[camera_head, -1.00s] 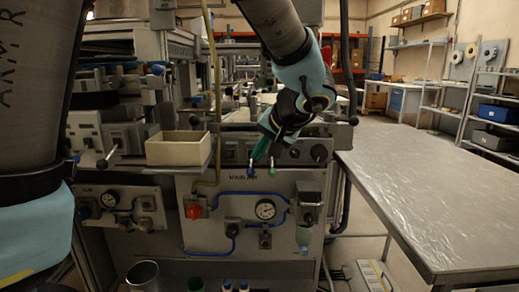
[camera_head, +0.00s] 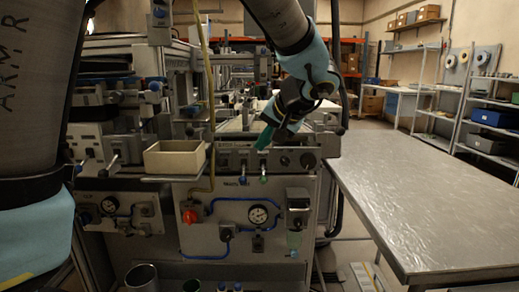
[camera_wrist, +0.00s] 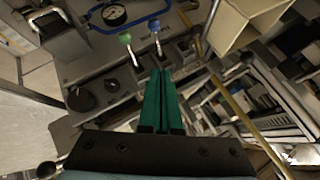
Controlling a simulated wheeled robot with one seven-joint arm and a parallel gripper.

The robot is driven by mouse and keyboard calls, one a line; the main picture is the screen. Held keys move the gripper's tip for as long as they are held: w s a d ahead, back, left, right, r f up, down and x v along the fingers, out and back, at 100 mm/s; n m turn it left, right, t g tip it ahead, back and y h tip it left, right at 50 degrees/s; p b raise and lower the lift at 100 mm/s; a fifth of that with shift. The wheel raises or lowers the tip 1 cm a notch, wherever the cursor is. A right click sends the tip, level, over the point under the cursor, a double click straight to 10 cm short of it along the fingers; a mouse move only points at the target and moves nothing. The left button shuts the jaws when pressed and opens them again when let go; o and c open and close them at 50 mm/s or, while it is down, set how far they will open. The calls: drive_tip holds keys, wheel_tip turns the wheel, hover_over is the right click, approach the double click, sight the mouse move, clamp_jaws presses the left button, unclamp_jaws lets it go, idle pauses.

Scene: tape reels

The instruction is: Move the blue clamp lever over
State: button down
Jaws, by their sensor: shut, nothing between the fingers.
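The blue-tipped clamp lever (camera_head: 242,180) sticks out from the front of the machine's grey control block. A green-tipped lever (camera_head: 263,179) stands just right of it. In the wrist view the blue knob (camera_wrist: 154,25) is right of the green knob (camera_wrist: 125,38), and both are beyond the fingertips. My gripper (camera_head: 262,142) has green fingers, pressed together and empty, above the two levers in the head view. The wrist view also shows the shut fingers (camera_wrist: 159,72) pointing toward the blue lever's base, with no clear contact.
An open cream box (camera_head: 175,158) sits left of the levers. A yellowish hose (camera_head: 209,90) runs down between box and control block. Below are a red knob (camera_head: 189,216) and a gauge (camera_head: 258,215). A bare metal table (camera_head: 420,200) stands at right.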

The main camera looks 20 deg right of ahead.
drive_tip(key=s+r, duration=0.4)
drive_tip(key=s, duration=0.3)
drive_tip(key=shift+r+b, duration=0.15)
drive_tip(key=shift+b, duration=0.2)
drive_tip(key=w+a+f+n+g, duration=0.1)
drive_tip(key=a+f+n+g, duration=0.1)
drive_tip(key=a+f, duration=0.7)
drive_tip(key=w+a+f+n+g+h, duration=0.1)
drive_tip(key=w+a+f+n+g, duration=0.3)
drive_tip(key=a, duration=0.9)
drive_tip(key=s+a+f+n+g, duration=0.1)
drive_tip(key=a+f, duration=0.8)
drive_tip(key=a, duration=0.3)
wheel_tip(320, 180, up, 13)
drive_tip(key=p, duration=1.3)
drive_tip(key=shift+s+r, duration=0.15)
